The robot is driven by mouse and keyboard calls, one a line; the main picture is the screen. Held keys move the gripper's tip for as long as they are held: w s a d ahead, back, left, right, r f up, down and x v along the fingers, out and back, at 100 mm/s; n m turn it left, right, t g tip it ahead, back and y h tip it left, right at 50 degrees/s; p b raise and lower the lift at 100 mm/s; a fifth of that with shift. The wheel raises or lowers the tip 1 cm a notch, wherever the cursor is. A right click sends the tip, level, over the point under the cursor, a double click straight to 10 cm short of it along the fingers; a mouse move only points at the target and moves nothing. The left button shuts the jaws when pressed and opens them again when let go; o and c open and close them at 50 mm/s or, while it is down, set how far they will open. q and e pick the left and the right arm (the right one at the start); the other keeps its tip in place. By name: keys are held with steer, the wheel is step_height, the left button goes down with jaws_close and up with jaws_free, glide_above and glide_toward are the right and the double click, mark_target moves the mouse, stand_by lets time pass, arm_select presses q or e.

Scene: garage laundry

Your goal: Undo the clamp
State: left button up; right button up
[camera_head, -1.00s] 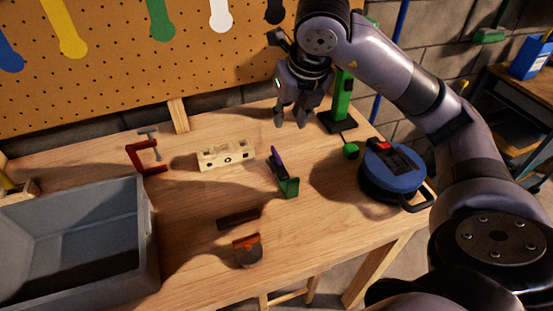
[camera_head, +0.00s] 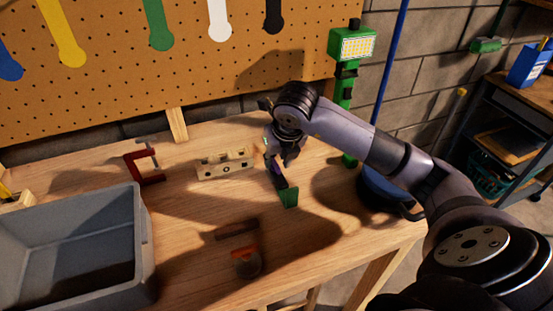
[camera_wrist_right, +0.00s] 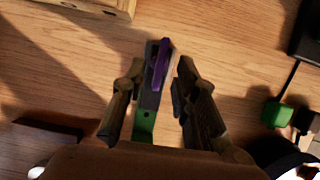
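A small green-based clamp with a dark bar and purple lever (camera_head: 288,197) sits on the workbench right of centre. In the right wrist view its purple lever (camera_wrist_right: 160,64) lies along the dark bar, with the green end (camera_wrist_right: 144,124) nearer me. My right gripper (camera_head: 280,158) is over the far part of it and hides some of it. In the right wrist view the right gripper (camera_wrist_right: 160,82) is open, one finger on each side of the clamp; contact is not clear. A red C-clamp (camera_head: 143,164) stands farther left. My left gripper is not in view.
A grey bin (camera_head: 144,238) fills the bench's left front. A pale wooden block (camera_head: 225,164) lies left of the gripper. A dark bar (camera_head: 237,229) and an orange-and-grey item (camera_head: 246,262) lie in front. A blue reel (camera_head: 384,190) is partly behind my arm.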

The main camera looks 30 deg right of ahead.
steer(key=shift+x, duration=0.8)
steer(key=shift+c, duration=0.4)
jaws_close()
